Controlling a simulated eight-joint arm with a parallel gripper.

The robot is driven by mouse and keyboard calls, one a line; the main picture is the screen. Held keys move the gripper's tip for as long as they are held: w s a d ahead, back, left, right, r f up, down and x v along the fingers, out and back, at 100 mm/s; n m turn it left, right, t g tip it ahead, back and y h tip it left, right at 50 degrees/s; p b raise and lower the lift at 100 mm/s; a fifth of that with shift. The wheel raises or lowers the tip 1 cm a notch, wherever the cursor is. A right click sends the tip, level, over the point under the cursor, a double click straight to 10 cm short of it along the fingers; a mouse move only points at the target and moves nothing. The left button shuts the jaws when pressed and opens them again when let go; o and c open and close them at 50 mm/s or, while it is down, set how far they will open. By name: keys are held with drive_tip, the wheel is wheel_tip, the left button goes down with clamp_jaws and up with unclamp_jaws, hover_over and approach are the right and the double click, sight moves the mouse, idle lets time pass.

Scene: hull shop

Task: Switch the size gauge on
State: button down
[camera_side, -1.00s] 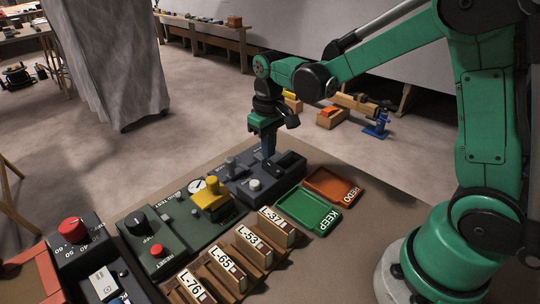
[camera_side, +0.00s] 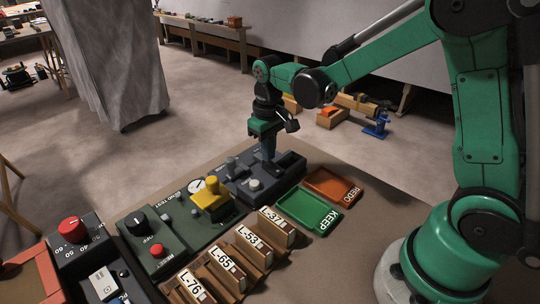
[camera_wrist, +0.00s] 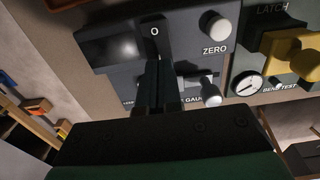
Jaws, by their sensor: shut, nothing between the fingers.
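The size gauge (camera_side: 240,190) is a dark grey box at the far end of the bench in the side view. The wrist view also shows the gauge panel (camera_wrist: 190,65), with its label partly hidden behind my fingers. It has a dark, blank display (camera_wrist: 112,50), a light ZERO knob (camera_wrist: 215,27) and a black switch (camera_wrist: 153,30) marked O. My gripper (camera_side: 269,167) is shut and empty, pointing down at the gauge. In the wrist view its fingertips (camera_wrist: 158,65) lie right at the near end of the switch; I cannot tell whether they touch it.
A yellow latch (camera_side: 212,195) and a dial (camera_side: 196,186) sit on the green box beside the gauge. A green KEEP tray (camera_side: 290,203) and an orange REDO tray (camera_side: 322,181) lie on the near side. Labelled wooden blocks (camera_side: 254,243) stand in a row.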

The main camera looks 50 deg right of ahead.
sight(270, 166)
drive_tip(key=shift+f, duration=0.75)
idle(0.3)
drive_tip(key=shift+r, duration=3.55)
drive_tip(key=shift+s, duration=0.1)
drive_tip(key=s+a+r+t, duration=0.2)
drive_tip(key=s+t, duration=0.5)
drive_tip(key=s, duration=0.1)
drive_tip(key=shift+s+a, duration=0.2)
drive_tip(key=shift+s, duration=0.1)
